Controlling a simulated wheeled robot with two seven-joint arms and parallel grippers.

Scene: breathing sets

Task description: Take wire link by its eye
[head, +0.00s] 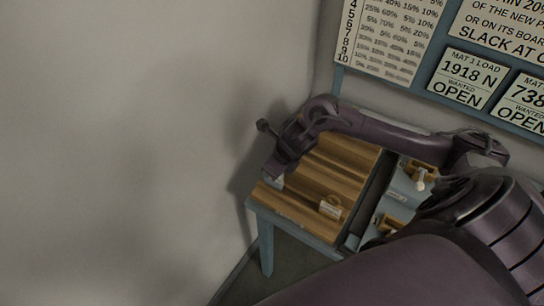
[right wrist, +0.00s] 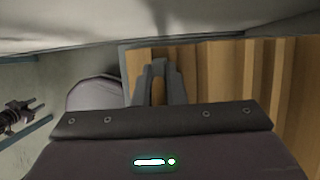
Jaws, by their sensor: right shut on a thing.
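My right gripper (head: 273,176) is at the far left edge of the wooden table top, its arm reaching in from the right. In the right wrist view its two grey fingers (right wrist: 158,88) are close together, with a narrow brown strip showing between them. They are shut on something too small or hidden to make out. I cannot pick out the wire link or its eye in either view.
The plank-topped table (head: 320,182) has blue-grey edges and bears a small labelled wooden piece (head: 331,207). Right of it a grey surface holds wooden fittings (head: 420,172). A wall with printed boards (head: 468,78) stands behind; bare wall (head: 130,130) fills the left.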

